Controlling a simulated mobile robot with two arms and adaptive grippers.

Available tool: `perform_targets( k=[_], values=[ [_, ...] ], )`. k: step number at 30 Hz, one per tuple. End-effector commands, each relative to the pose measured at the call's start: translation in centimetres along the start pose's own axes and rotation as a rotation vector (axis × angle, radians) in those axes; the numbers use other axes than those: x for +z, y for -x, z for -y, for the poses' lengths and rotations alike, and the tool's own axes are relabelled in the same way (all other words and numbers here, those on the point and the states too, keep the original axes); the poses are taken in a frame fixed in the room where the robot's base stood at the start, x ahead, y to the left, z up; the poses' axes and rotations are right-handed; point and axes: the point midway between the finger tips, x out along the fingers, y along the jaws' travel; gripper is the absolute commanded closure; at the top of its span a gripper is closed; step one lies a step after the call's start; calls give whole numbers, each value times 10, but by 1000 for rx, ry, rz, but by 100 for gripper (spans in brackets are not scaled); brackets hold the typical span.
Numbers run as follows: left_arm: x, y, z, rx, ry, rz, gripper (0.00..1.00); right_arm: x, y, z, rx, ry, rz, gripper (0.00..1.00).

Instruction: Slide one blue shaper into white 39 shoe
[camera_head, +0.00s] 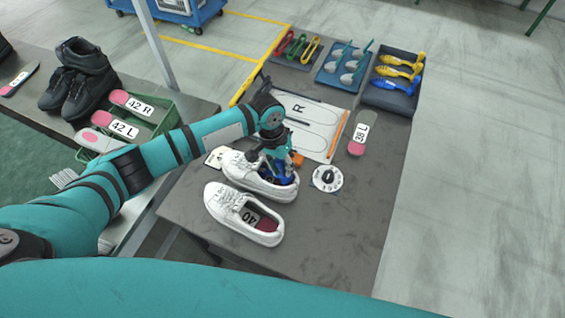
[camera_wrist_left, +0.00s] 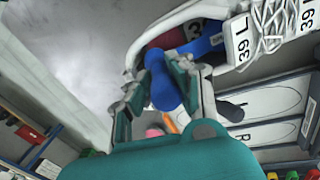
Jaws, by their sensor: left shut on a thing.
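The white 39 shoe (camera_head: 268,187) lies on the grey table, its opening facing right. In the wrist view this white shoe (camera_wrist_left: 240,42) shows "39 L" on its tongue and laces. My left gripper (camera_head: 278,173) is over the opening, shut on a blue shaper (camera_head: 287,179). In the wrist view the gripper (camera_wrist_left: 178,88) holds the blue shaper's rounded heel end (camera_wrist_left: 160,80). The shaper's blue front part reaches into the shoe opening; how deep its tip sits is hidden. My right gripper is not in view.
A second white shoe (camera_head: 236,212), marked 40, lies in front. A dark tray (camera_head: 390,101) holds yellow and blue shapers; another tray (camera_head: 335,76) holds grey-teal ones. A marked mat (camera_head: 318,115), a round disc (camera_head: 327,178) and an insole (camera_head: 358,138) lie nearby. The table's right front is clear.

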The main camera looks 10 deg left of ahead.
Motion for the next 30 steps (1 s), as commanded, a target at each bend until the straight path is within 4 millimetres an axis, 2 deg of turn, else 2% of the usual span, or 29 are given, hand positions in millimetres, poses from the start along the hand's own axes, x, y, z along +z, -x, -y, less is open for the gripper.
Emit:
perform_targets(
  k=[8,9,14,30],
  values=[
    [-1,1,-1,-1,-1,-2,100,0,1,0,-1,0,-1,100],
    [-1,1,-1,-1,-1,-3,75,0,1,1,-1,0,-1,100],
    [-1,2,-1,0,-1,-3,54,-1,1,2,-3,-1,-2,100],
    [-1,2,-1,0,-1,-3,53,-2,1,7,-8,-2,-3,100]
  ],
)
